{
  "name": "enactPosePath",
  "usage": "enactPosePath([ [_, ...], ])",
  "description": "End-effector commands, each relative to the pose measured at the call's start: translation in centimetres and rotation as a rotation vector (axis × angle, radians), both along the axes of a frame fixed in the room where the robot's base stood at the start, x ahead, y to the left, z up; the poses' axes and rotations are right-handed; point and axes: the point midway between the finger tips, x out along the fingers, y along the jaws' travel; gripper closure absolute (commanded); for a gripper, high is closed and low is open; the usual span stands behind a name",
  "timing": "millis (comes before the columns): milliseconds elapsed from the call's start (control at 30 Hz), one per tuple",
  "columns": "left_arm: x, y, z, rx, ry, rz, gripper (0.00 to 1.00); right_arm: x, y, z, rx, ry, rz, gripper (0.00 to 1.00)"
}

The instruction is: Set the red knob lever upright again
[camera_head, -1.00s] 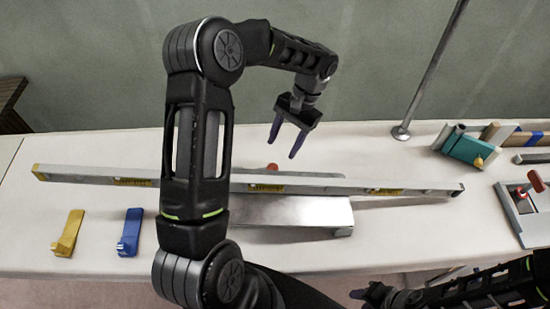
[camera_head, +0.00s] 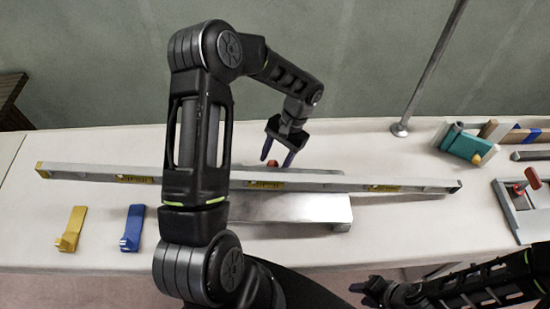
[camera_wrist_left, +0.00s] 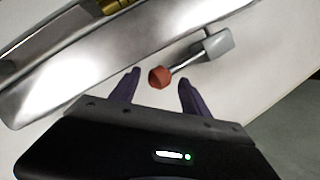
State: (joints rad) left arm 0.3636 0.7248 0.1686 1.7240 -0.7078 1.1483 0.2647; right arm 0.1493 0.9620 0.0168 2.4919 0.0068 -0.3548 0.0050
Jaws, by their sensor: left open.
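A red knob (camera_wrist_left: 159,77) sits on the end of a thin metal rod (camera_wrist_left: 184,64) that runs to a grey block (camera_wrist_left: 214,45) in the left wrist view. The rod looks tilted over; its exact angle is hard to tell. In the head view only the knob (camera_head: 273,161) shows, just behind the long level. My left gripper (camera_head: 278,162) is open, pointing down, with its fingertips on either side of the knob; the left wrist view shows a gap beside both fingers (camera_wrist_left: 158,80). My right gripper (camera_head: 366,289) is low at the front edge, its jaws unclear.
A long spirit level (camera_head: 330,182) lies across the bench in front of the knob, over a silver metal plate (camera_head: 300,208). Yellow (camera_head: 71,228) and blue (camera_head: 132,228) pieces lie at left. A fixture with another red handle (camera_head: 532,180) and a pole (camera_head: 400,128) stand at right.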

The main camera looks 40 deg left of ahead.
Motion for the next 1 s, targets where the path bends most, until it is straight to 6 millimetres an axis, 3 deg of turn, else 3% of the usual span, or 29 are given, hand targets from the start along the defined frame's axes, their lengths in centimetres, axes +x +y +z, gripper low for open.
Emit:
enactPosePath([
  [67,0.02,0.01,0.02,0.0,0.0,0.0,0.47,0.0,0.0,-0.01,0.0,0.0,0.0,0.64],
  [700,-0.02,-0.04,0.05,0.0,0.001,0.001,1.0,0.0,0.01,0.0,0.0,0.0,0.0,0.64],
  [1000,-0.08,-0.05,0.05,-0.001,0.003,0.003,1.0,0.0,0.01,0.01,0.0,0.0,0.0,0.64],
])
